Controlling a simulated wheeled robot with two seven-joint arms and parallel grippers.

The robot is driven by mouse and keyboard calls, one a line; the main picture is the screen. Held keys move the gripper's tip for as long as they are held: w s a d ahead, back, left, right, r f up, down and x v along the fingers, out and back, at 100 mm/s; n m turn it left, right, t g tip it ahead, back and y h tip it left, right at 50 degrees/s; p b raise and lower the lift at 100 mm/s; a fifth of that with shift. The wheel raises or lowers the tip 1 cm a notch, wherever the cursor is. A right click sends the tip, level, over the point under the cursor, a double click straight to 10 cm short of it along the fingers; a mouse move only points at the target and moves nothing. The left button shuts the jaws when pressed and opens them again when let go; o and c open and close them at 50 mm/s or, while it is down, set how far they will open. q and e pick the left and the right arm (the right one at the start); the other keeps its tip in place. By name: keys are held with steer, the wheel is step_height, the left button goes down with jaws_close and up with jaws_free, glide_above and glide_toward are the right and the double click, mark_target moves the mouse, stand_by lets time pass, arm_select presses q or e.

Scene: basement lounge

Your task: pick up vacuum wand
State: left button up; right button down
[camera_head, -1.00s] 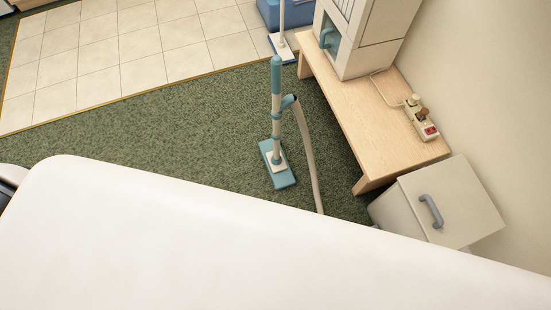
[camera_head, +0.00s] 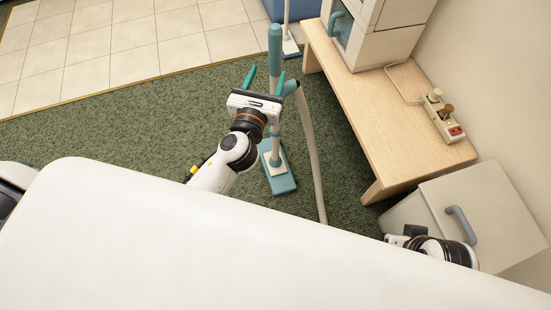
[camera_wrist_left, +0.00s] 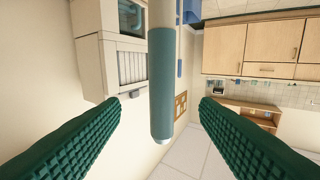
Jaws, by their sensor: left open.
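The vacuum wand (camera_head: 275,45) stands upright on the green carpet, with a teal grip on top and a flat teal floor head (camera_head: 280,180) at its foot. A grey hose runs down its right side. My left gripper (camera_head: 265,75) is open and empty at the wand's upper part, its right finger overlapping the wand. In the left wrist view the teal grip (camera_wrist_left: 161,85) shows between the two green fingers (camera_wrist_left: 160,102), with gaps on both sides. Part of my right arm's end (camera_head: 410,241) shows at the lower right; its fingers cannot be made out.
A wooden bench (camera_head: 385,120) with a white cabinet and a power strip (camera_head: 442,115) stands right of the wand. A pale box with a grey handle (camera_head: 461,225) stands at the lower right, behind my right arm. Carpet left of the wand is clear.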

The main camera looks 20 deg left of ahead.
mark_target(274, 57)
arm_select(q)
steer(key=w, duration=0.5)
steer(key=shift+w+a, duration=0.15)
steer(key=shift+w, duration=0.1)
steer(key=shift+w+a+b, duration=0.2)
steer(key=shift+w+b, duration=0.7)
steer(key=shift+w, duration=1.8)
steer(key=shift+c, duration=0.4)
jaws_close()
steer(key=shift+r, duration=0.1)
